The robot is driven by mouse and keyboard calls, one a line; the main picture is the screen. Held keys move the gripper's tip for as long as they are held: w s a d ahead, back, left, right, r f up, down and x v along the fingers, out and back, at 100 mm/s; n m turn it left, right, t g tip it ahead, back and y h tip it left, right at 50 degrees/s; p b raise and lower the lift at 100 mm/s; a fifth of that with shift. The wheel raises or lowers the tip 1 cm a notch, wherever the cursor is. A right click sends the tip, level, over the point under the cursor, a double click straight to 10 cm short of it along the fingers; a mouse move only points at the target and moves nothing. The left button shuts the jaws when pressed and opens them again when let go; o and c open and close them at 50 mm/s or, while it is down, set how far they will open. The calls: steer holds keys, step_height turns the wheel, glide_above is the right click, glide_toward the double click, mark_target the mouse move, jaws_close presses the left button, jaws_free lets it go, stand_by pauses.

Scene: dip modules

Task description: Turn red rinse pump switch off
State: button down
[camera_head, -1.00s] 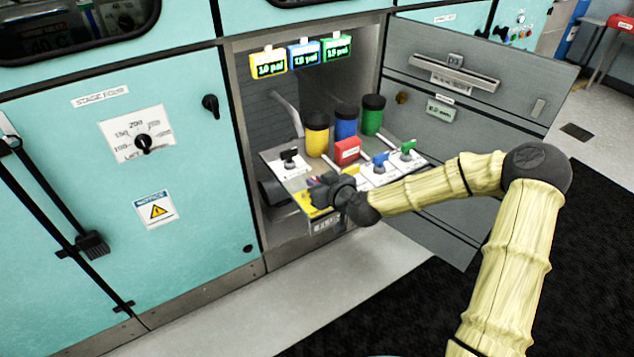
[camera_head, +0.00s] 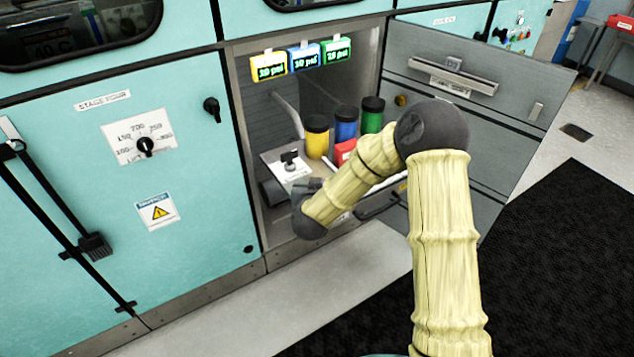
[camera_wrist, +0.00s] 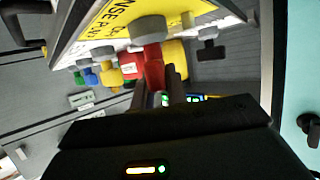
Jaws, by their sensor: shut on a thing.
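The red rinse pump switch (camera_wrist: 153,68) stands out from a grey round base under a yellow label panel (camera_wrist: 112,18) in the wrist view, which looks upside down. The label reads partly "NSE PU". My gripper (camera_wrist: 168,84) is shut on the red handle, with its dark fingers at the handle's end. In the head view my arm hides the red switch and most of my gripper (camera_head: 311,184). The handle's exact turn angle is hard to tell.
A black switch (camera_head: 290,159) is on the panel's left. Yellow (camera_head: 317,137), blue (camera_head: 346,123) and green (camera_head: 371,115) canisters stand behind, near a red box (camera_head: 344,150). Pressure displays (camera_head: 304,57) hang above. The open grey door (camera_head: 470,110) is at the right.

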steer(key=m+h+p, duration=0.1)
steer(key=m+h, duration=0.1)
steer(key=m+g+h+p, duration=0.1)
steer(key=m+h+p, duration=0.1)
steer(key=m+g+h+p, duration=0.1)
steer(key=m+h+p, duration=0.1)
steer(key=h, duration=0.1)
steer(key=shift+a+r, duration=0.15)
steer(key=shift+r, duration=0.1)
steer(key=m+g+h+p, duration=0.2)
steer(key=m+g+h, duration=0.1)
steer(key=m, duration=0.1)
steer(key=shift+f+p, duration=0.15)
steer(key=shift+p, duration=0.2)
steer(key=shift+m+g+h, duration=0.3)
steer(key=shift+g, duration=0.2)
steer(key=shift+f, duration=0.15)
steer(key=c, duration=1.4)
jaws_free()
steer(key=shift+d, duration=0.2)
steer(key=shift+a, duration=0.1)
steer(key=v, duration=1.7)
steer(key=shift+a, duration=0.3)
